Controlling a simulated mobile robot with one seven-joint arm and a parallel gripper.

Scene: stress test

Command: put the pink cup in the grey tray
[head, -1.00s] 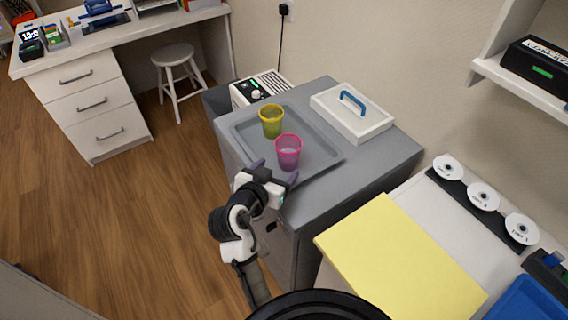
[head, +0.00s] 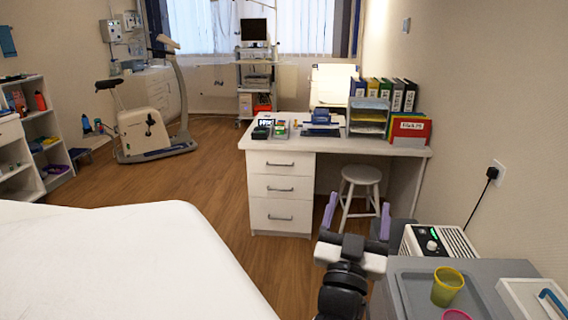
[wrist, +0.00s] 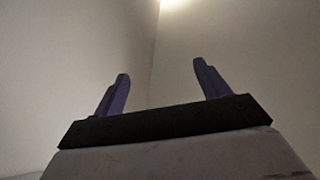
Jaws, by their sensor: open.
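The pink cup (head: 456,314) shows only as a rim at the bottom edge of the head view; the rest of it is cut off. It appears to stand on the grey tray (head: 416,291), which lies on a grey cabinet at the lower right. My gripper (head: 358,212) is raised to the left of the tray, apart from the cup, with its purple fingers pointing up. The wrist view shows the fingers (wrist: 160,88) wide apart with nothing between them, facing bare walls.
A yellow cup (head: 447,288) stands on the tray just behind the pink cup. A white box with a blue handle (head: 535,298) is to the right. A white desk (head: 283,195) and stool (head: 360,178) stand beyond. A white surface (head: 120,265) fills the lower left.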

